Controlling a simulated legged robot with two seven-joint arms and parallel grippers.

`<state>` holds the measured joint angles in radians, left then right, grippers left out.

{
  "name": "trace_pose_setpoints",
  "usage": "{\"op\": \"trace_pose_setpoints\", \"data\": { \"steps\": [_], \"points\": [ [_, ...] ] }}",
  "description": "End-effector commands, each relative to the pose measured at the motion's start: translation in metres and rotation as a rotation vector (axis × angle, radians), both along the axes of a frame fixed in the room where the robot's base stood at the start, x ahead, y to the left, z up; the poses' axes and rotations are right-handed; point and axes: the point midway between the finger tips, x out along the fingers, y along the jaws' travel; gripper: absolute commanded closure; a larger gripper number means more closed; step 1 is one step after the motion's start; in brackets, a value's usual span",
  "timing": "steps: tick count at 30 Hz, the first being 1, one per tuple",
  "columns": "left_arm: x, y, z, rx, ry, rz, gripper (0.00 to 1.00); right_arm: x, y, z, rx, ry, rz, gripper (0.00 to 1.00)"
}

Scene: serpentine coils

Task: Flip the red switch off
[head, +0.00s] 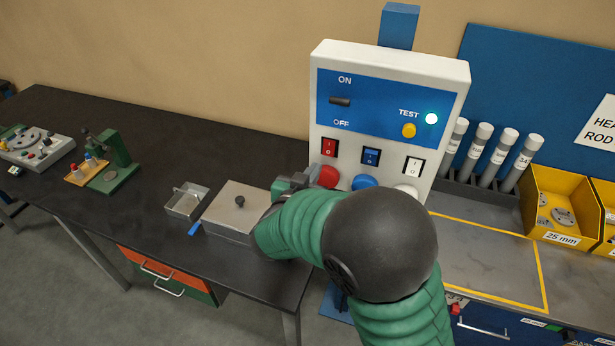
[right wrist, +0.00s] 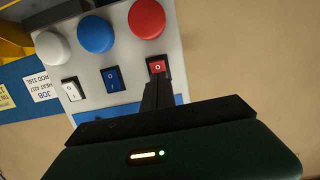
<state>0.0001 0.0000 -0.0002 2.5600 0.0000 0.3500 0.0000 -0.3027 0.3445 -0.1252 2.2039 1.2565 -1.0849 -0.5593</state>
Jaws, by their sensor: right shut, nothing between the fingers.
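The red switch (head: 329,147) is a small rocker in a black frame on the white control box (head: 390,62), below the blue panel and above the red round button (head: 326,177). It also shows in the right wrist view (right wrist: 157,67), where the box appears upside down and an O mark is seen on the rocker. My right gripper (head: 298,181) is near the box's lower left in the head view, its tips hard to make out. In the right wrist view its dark fingers (right wrist: 157,82) are shut and empty, tips at the switch's edge; contact cannot be told. My left gripper is not in view.
A blue switch (head: 371,156) and a white switch (head: 413,167) sit right of the red one, with blue (head: 364,182) and white buttons below. A lidded metal box (head: 236,203) and small tray (head: 186,201) stand left.

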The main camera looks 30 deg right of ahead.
Motion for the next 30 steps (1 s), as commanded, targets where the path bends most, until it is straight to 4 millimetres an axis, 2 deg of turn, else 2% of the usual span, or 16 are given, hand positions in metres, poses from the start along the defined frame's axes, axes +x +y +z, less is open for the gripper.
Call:
{"op": "trace_pose_setpoints", "data": {
  "steps": [3,9,23,26,30],
  "points": [
    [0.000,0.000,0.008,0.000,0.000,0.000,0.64,0.016,-0.021,-0.003,-0.001,0.001,-0.005,1.00],
    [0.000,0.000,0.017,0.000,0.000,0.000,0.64,0.035,-0.043,-0.009,-0.002,0.000,-0.002,1.00],
    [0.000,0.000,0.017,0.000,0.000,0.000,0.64,0.041,-0.048,-0.013,0.000,-0.002,0.001,1.00],
    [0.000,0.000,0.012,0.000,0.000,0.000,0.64,0.041,-0.049,-0.015,-0.008,-0.007,0.001,1.00],
    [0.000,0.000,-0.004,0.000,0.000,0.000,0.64,0.043,-0.051,-0.021,-0.038,-0.032,-0.001,1.00]
  ]
}}
